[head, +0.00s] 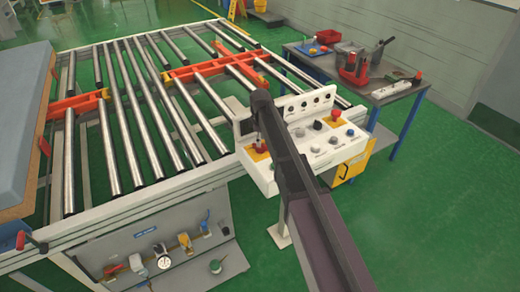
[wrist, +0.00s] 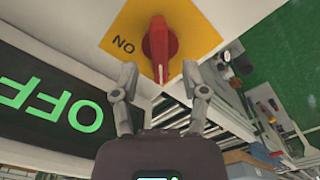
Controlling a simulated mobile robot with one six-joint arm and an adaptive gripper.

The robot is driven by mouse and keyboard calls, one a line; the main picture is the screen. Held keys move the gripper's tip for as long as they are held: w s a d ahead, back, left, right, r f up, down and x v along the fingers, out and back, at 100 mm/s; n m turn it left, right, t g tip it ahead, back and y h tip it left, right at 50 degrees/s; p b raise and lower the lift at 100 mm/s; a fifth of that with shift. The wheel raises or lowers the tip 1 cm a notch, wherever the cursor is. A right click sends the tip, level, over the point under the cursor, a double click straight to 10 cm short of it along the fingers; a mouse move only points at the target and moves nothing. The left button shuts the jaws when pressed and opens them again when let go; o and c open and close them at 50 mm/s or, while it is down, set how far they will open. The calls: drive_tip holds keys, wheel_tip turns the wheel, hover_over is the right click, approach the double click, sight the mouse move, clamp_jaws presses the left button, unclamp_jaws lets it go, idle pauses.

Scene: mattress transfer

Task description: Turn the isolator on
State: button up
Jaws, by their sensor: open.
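In the wrist view the isolator is a red rotary knob (wrist: 159,45) on a yellow plate (wrist: 192,22) fixed to a white surface. Its handle runs nearly upright in the picture, and the letters of ON show upside down to its left. A dark display (wrist: 30,105) at the left reads OFF in green, also upside down. My gripper (wrist: 160,78) is open and empty, one finger on each side of the knob's lower end, with gaps visible. In the head view my dark arm crosses the white control panel (head: 322,158) and hides part of it; my fingers cannot be made out there.
A roller conveyor (head: 118,130) fills the left and middle, with a mattress (head: 22,125) at the left edge. A grey table (head: 400,92) with tools stands behind the panel. Several valves (head: 163,262) sit on the conveyor's front. Green floor is clear at the right.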

drive_tip(key=shift+f+b, duration=1.25)
drive_tip(key=shift+f, duration=0.3)
drive_tip(key=shift+c, duration=0.2)
clamp_jaws()
